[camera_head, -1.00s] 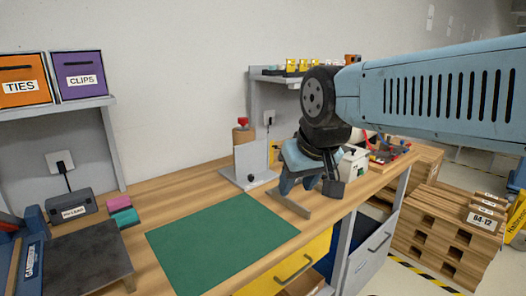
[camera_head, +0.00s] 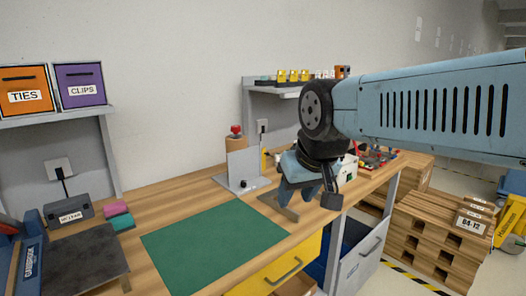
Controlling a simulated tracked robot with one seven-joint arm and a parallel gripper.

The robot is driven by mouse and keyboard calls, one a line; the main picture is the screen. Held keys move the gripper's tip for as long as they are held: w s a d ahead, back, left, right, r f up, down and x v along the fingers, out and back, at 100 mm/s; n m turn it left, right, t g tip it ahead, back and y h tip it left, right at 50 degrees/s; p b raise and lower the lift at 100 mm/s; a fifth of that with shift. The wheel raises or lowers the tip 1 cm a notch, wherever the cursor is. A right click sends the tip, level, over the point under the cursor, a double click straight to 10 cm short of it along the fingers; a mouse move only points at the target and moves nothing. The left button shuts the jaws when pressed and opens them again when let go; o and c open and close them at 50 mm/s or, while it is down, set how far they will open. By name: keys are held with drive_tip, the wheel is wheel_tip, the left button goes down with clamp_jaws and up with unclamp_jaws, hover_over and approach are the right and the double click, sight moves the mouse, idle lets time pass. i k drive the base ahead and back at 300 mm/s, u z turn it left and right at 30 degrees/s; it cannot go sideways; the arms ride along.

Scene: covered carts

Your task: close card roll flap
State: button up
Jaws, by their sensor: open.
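A brown card roll with a red top (camera_head: 236,140) stands near the wall at the back of the wooden bench. An upright grey plate on a flat base (camera_head: 244,167) stands in front of it and hides its lower part. No flap is labelled, and I cannot tell whether this plate is the flap. My gripper (camera_head: 308,194) is open and empty, pointing down over the bench to the right of the plate. It appears apart from the plate. A dark flat piece (camera_head: 278,206) lies on the bench below it. My gripper and arm hide part of the bench behind them.
A green mat (camera_head: 212,240) lies in front of the plate. A dark slab (camera_head: 85,265) and a grey box (camera_head: 70,212) are at left. A grey-fronted drawer (camera_head: 362,262) stands open below the bench. Stacked pallets (camera_head: 440,240) stand at right.

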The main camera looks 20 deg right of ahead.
sight(264, 150)
drive_tip(key=z, duration=0.15)
drive_tip(key=i, duration=0.95)
drive_tip(key=z, duration=0.3)
